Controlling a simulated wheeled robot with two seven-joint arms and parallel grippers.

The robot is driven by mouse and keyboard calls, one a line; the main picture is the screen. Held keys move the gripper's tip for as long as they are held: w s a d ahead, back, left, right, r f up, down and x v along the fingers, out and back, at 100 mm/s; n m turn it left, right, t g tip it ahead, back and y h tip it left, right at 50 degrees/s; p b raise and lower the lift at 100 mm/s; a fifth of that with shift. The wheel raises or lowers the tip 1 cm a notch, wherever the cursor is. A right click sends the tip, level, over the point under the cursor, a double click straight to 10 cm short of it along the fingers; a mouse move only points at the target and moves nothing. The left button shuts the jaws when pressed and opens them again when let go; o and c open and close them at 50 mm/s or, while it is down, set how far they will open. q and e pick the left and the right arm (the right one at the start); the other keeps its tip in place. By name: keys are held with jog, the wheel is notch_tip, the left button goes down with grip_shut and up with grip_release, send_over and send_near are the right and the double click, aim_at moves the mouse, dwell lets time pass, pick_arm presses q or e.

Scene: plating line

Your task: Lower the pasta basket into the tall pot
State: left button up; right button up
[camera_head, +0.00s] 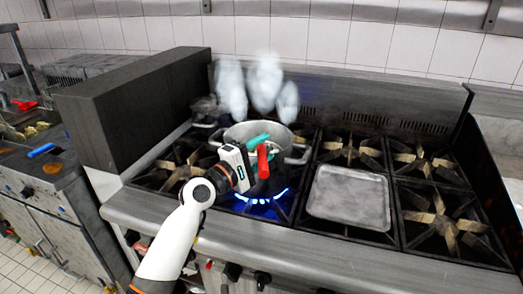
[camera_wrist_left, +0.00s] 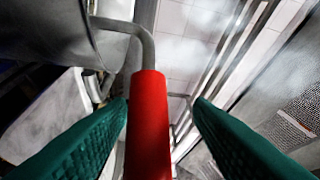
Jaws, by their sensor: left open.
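The tall grey pot (camera_head: 240,133) stands on a lit burner in the head view, with steam above it. The pasta basket's red handle (camera_head: 263,162) sticks out at the pot's front side. The basket's body cannot be made out. My left gripper (camera_head: 262,146) is at the handle, with teal fingers. In the left wrist view, the red handle (camera_wrist_left: 148,125) lies between the two open fingers, with gaps visible beside it. A bent metal rod runs from the handle toward a grey curved wall at upper left. My right gripper is not in view.
Blue flame (camera_head: 262,199) burns under the pot. A grey metal tray (camera_head: 348,196) lies on the burners right of it. Other burner grates (camera_head: 443,220) are empty. A dark upright panel (camera_head: 135,110) stands left of the stove, and a backsplash stands behind.

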pick_arm(q)
jog(key=b+v, duration=0.2)
jog(key=v, duration=1)
